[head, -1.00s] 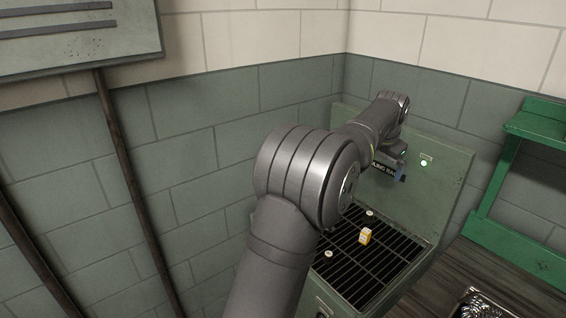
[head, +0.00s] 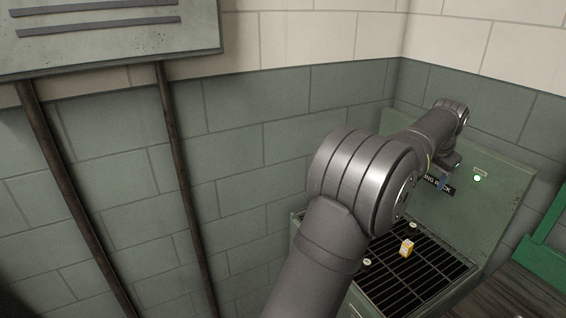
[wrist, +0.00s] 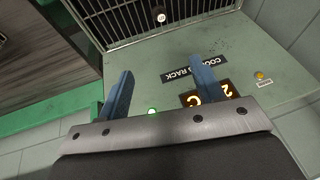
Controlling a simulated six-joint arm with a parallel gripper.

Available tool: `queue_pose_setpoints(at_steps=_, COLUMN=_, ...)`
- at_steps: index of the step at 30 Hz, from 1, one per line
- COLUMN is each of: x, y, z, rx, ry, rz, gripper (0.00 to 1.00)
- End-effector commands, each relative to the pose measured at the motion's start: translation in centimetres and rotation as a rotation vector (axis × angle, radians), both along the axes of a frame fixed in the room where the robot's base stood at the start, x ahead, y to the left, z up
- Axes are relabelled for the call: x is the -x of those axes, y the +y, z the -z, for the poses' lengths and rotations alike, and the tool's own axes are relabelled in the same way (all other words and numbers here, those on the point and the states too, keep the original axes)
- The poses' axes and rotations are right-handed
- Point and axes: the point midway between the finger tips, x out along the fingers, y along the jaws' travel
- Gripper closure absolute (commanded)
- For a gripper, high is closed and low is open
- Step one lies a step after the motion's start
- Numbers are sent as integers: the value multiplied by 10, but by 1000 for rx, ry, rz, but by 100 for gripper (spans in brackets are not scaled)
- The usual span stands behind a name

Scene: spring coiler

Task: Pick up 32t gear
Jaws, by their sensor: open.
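I cannot make out a 32t gear in either view. My gripper (wrist: 162,67) is open and empty, its two blue fingers apart in front of the upright green panel (wrist: 225,45) of the cooling rack. In the head view, the far end of my arm is at this panel, above the rack's dark slotted grate (head: 395,290); only a little blue of the gripper shows. On the grate are a small yellow and white block (head: 407,247) and two small round pale-topped pieces, one at the back (head: 412,227) and one at the left (head: 367,263).
The panel bears a dark rack label (wrist: 195,73), a lit display (wrist: 208,95) and a green light (head: 477,178). A green shelf frame (head: 540,262) and a dark wooden surface (head: 500,292) lie right of the rack. Brick walls close in behind and left.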

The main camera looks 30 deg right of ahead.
Motion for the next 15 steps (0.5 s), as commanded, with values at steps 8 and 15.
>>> queue_pose_setpoints(at_steps=8, x=-2, y=-4, z=13, rx=10, ry=10, rz=-21, gripper=39)
queue_pose_setpoints(at_steps=15, x=-18, y=-27, z=105, rx=129, ry=95, rz=-207, gripper=39)
